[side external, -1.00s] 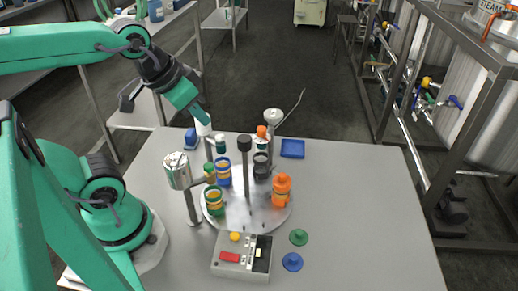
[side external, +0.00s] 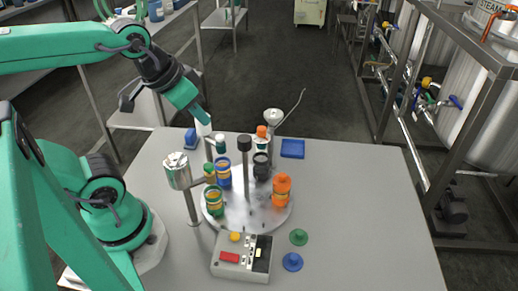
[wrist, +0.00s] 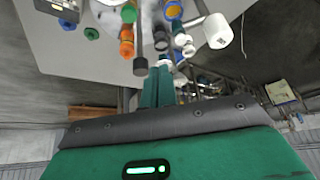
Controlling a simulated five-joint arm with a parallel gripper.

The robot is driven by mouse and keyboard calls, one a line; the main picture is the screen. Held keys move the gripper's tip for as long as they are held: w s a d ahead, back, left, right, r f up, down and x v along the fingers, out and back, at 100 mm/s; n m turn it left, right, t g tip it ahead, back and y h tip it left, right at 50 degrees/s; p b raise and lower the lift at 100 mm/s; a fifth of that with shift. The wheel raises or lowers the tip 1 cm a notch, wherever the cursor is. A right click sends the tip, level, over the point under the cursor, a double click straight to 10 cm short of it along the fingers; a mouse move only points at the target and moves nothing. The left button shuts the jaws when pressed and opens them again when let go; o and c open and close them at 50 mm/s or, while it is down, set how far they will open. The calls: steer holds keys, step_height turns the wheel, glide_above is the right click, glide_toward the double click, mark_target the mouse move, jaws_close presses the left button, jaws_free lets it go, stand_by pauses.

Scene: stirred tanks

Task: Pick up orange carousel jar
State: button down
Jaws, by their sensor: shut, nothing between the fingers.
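The orange jar (side external: 281,191) stands upright with its orange lid on the right side of the round silver carousel (side external: 243,217). It also shows in the wrist view (wrist: 127,42), left of my fingers. My gripper (side external: 207,121) is shut and empty, held above the back left of the table, well apart from the orange jar. In the wrist view my gripper's green fingers (wrist: 158,85) lie together. A green jar (side external: 214,201), a blue jar (side external: 223,173) and a dark jar (side external: 261,168) also stand on the carousel.
A dark-topped post (side external: 245,143) rises mid-carousel. A metal cylinder on a stand (side external: 178,171) is at left. A control box (side external: 242,256), green lid (side external: 299,237) and blue lid (side external: 292,262) lie in front. The table's right side is clear.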

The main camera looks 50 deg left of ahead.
mark_target(282, 179)
steer(key=c, duration=2.2)
jaws_free()
steer(key=c, duration=0.8)
jaws_free()
steer(key=shift+o, duration=0.2)
steer(key=shift+w, duration=0.15)
